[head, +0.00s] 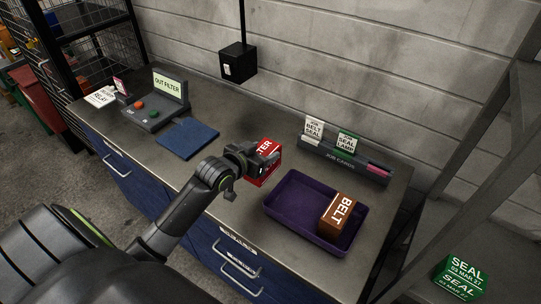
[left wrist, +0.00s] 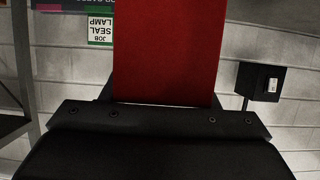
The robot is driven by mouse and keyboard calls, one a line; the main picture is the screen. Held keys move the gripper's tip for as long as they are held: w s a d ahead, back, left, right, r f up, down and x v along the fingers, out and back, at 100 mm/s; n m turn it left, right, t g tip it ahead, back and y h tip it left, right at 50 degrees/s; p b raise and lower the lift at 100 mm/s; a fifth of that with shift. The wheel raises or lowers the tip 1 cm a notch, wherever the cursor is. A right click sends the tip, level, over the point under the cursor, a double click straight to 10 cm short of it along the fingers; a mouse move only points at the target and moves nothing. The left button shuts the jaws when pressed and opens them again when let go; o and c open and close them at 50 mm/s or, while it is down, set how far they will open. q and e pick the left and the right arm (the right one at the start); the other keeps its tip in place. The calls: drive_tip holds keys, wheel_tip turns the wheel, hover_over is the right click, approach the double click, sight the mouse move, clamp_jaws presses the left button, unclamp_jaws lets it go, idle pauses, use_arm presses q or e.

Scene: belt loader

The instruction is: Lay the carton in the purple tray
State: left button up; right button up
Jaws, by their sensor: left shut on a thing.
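A red carton (head: 274,173) with white lettering ending in "TER" is in my left gripper (head: 268,157), over the counter to the left of the purple tray. The jaws are shut on it and cover part of its side. I cannot tell if its underside touches the counter. In the left wrist view the red carton (left wrist: 165,50) fills the middle, beyond the dark gripper body. The purple tray (head: 283,213) lies at the counter's front right. A brown carton (head: 338,212) marked "BELT" is in its right part; the left part is bare. My right gripper is not in view.
A job cards rack (head: 345,162) stands behind the tray. A blue mat (head: 187,138) and an "OUT FILTER" station (head: 168,98) with red and green buttons are at left. A green "SEAL" carton (head: 462,278) is at lower right. A black box (head: 237,63) hangs on the wall.

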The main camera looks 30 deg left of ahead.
use_arm(q)
drive_tip(key=shift+r, duration=0.65)
drive_tip(key=s+d+r+m+g+h+b, duration=0.1)
drive_tip(key=s+d+m+h+b, duration=0.3)
drive_tip(key=s+d, duration=0.9)
drive_tip(key=shift+s+r+m+g+h+b, duration=0.3)
drive_tip(key=shift+r+m+g+h+b, duration=0.1)
drive_tip(key=shift+h+b, duration=0.4)
drive_tip(key=shift+a, duration=0.1)
